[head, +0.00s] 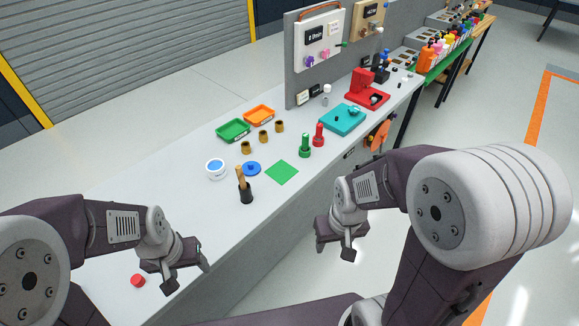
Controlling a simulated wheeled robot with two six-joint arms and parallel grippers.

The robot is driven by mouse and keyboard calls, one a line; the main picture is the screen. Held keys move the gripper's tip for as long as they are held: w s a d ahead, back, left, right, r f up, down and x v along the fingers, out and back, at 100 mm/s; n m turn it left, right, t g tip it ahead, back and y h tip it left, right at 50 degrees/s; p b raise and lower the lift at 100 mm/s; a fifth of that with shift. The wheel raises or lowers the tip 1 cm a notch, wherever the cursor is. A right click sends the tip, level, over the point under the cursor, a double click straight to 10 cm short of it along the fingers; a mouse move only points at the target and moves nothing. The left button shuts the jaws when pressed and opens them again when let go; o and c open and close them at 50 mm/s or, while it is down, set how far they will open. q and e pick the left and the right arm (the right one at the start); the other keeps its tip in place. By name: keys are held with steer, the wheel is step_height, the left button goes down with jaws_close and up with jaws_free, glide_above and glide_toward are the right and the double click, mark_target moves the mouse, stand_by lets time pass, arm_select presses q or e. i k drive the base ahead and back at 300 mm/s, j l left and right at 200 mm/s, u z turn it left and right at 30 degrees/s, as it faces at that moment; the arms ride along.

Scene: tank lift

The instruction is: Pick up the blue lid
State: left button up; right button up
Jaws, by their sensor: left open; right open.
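My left gripper (188,278) is open and empty over the bench's near part, well in front of the lid. My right gripper (340,250) is open and empty, out past the bench's front edge, to the right of the lid.
A red cap (138,281) lies near my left gripper. A green square (282,172), green tray (233,131), orange tray (259,115), several brass pieces, a green bottle (305,147) and red bottle (319,135) stand around the lid.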

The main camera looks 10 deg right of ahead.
mark_target(251, 168)
steer(key=i+j+u, duration=0.15)
steer(key=u, duration=0.2)
steer(key=i+j+u, duration=0.1)
steer(key=u, duration=0.25)
steer(key=i+u, duration=0.35)
steer(key=k+j, duration=0.05)
steer(key=k, duration=0.05)
